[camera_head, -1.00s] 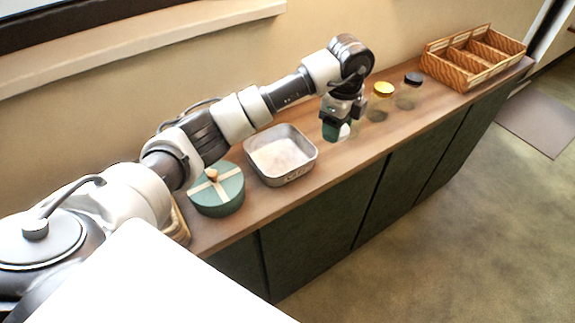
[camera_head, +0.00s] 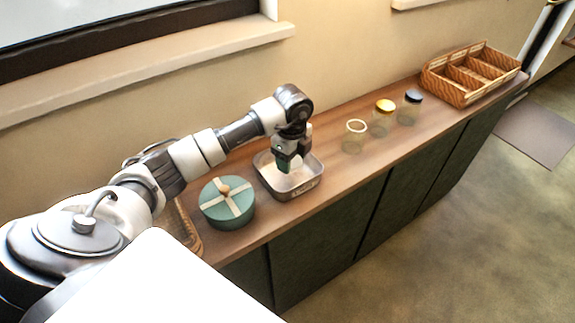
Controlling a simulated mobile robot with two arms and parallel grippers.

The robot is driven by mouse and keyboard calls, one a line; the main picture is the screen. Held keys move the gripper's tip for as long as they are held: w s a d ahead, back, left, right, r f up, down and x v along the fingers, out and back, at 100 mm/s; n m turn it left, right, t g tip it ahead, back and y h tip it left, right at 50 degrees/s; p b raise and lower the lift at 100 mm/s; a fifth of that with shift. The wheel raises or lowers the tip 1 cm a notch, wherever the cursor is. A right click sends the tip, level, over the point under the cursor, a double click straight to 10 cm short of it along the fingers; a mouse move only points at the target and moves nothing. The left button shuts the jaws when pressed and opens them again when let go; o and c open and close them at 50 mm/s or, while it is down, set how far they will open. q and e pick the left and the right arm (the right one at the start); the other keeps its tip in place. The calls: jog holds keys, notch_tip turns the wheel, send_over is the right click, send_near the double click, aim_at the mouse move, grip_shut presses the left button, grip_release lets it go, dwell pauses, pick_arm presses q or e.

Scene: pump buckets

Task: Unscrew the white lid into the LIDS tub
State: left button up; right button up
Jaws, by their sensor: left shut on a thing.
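My left gripper (camera_head: 288,164) points down over the metal LIDS tub (camera_head: 306,187) and is shut on the white lid (camera_head: 294,165), which shows only as a small pale patch between the fingers. The lid is above or inside the tub; I cannot tell if it touches the bottom. A clear jar (camera_head: 354,138) with an open top stands on the counter to the right of the tub. My right gripper is out of view.
A wicker divided basket (camera_head: 460,90) is at the far end. A round teal box (camera_head: 226,212) stands left of the tub.

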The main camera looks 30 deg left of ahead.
pick_arm(q)
jog(key=shift+s+a+f, duration=0.2)
jog(key=shift+a+f, duration=0.25)
notch_tip(320, 180, down, 3)
jog(key=shift+f+p, duration=0.15)
jog(key=shift+p, duration=0.5)
jog(key=shift+f, duration=0.25)
jog(key=shift+f, duration=0.2)
jog(key=o, duration=1)
jog(key=shift+r, duration=0.1)
